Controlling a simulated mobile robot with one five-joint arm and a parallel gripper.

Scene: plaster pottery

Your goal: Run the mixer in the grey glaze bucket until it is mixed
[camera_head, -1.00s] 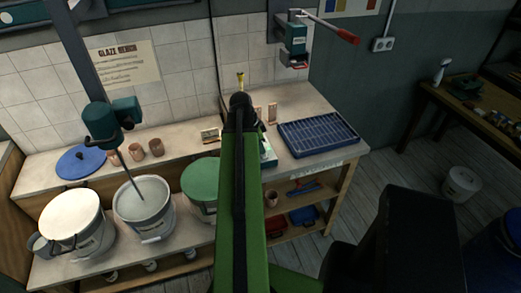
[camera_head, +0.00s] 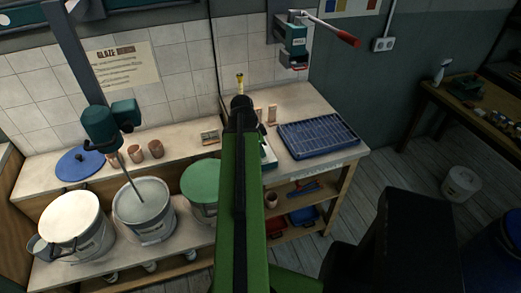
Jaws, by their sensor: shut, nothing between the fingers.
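The grey glaze bucket (camera_head: 158,222) stands on the low shelf at the left, between a white-topped bucket and a green-lidded one. It is open, with pale grey glaze (camera_head: 153,192) inside. The mixer (camera_head: 112,125) is a dark green motor head on a post above it. Its thin shaft (camera_head: 130,180) slants down into the glaze. I cannot tell whether the shaft is turning. My green arm reaches up the middle of the view, to the right of the mixer. My gripper is hidden beyond the end of the arm.
A white-topped bucket (camera_head: 97,241) and a green-lidded bucket (camera_head: 200,181) flank the grey one. A blue lid (camera_head: 80,163) and small clay cups (camera_head: 134,153) lie on the ledge behind. A blue tray (camera_head: 318,140) is on the right bench, below a red-handled wall device (camera_head: 296,45).

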